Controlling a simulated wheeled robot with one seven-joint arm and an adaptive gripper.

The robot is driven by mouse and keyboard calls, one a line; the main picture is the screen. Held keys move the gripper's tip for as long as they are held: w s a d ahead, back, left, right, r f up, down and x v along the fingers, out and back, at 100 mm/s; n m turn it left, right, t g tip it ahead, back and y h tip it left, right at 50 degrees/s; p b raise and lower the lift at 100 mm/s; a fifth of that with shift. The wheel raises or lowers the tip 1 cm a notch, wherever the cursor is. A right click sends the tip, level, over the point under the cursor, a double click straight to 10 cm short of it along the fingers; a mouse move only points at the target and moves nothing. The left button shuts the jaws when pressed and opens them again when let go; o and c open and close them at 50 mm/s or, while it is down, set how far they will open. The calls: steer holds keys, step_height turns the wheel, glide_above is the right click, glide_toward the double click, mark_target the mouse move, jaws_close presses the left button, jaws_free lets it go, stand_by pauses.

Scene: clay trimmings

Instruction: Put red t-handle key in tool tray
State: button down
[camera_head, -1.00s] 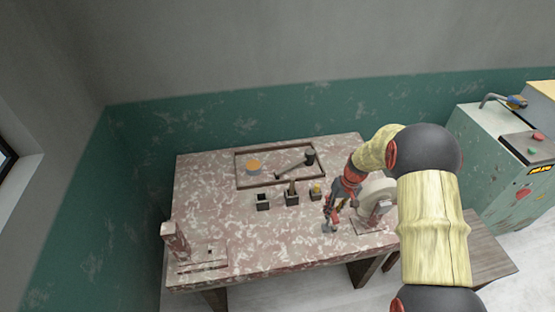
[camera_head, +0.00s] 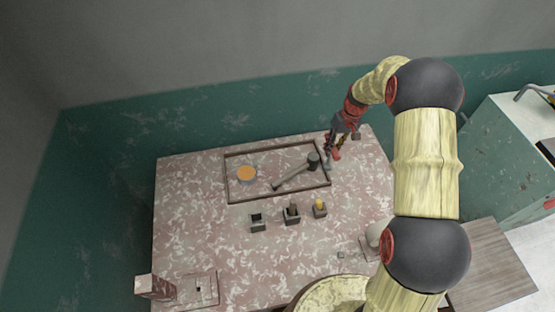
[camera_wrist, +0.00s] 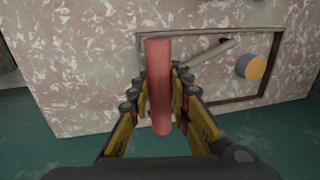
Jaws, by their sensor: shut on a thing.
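The red t-handle key (camera_wrist: 158,85) shows in the wrist view as a red bar between the jaws; the rest of it is hidden there. My gripper (camera_wrist: 160,98) is shut on this bar. In the head view my gripper (camera_head: 334,150) is at the back right corner of the tool tray, with a bit of red at its jaws. The tool tray (camera_head: 280,194) is a shallow tray with a dark rim, lying on the table; its rim also shows in the wrist view (camera_wrist: 277,66). The head view does not settle the key's height above the table.
A hammer (camera_head: 290,180) lies slantwise in the tray, its dark head near the right rim. An orange-topped round tin (camera_head: 246,174) sits at the left. Three small holders (camera_head: 291,216) stand in front of the tray. A fixture (camera_head: 155,288) stands at the table's front left.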

steer(key=s+a+f, duration=0.1)
steer(key=a+f, duration=0.3)
steer(key=a, duration=0.2)
steer(key=s+a+f, duration=0.1)
steer(key=a+f, duration=0.2)
steer(key=a, duration=0.4)
steer(key=shift+s+a+f+b, duration=0.25)
steer(key=shift+a+f+b, duration=0.05)
steer(key=shift+f+b, duration=0.15)
steer(key=c, duration=1.6)
jaws_free()
steer(key=shift+f, duration=0.1)
steer(key=shift+c, duration=0.2)
